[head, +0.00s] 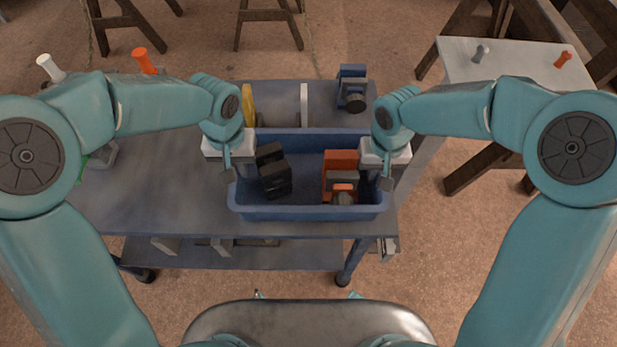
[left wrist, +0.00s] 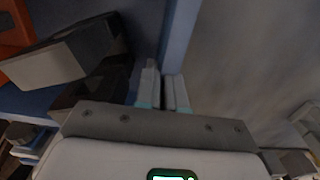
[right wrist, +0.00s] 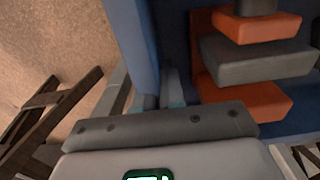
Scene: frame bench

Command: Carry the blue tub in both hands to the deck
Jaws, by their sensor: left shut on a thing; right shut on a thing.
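The blue tub (head: 305,213) is over the front part of the grey-blue cart top (head: 150,190); I cannot tell whether it rests on it or hangs just above. It looks level. A black block-like thing (head: 273,172) and an orange and grey thing (head: 341,175) are inside it. My left gripper (head: 236,172) is shut on the tub's left wall, which shows in the left wrist view (left wrist: 180,35). My right gripper (head: 382,178) is shut on the right wall, which shows in the right wrist view (right wrist: 132,45). The fingertips are partly hidden.
Behind the tub are a yellow thing (head: 248,105), an upright pale plate (head: 304,105) and a blue and black device (head: 352,90). A pale side table (head: 500,62) with two pegs stands right. Wooden trestles (head: 268,22) stand behind. The cart top's left is mostly clear.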

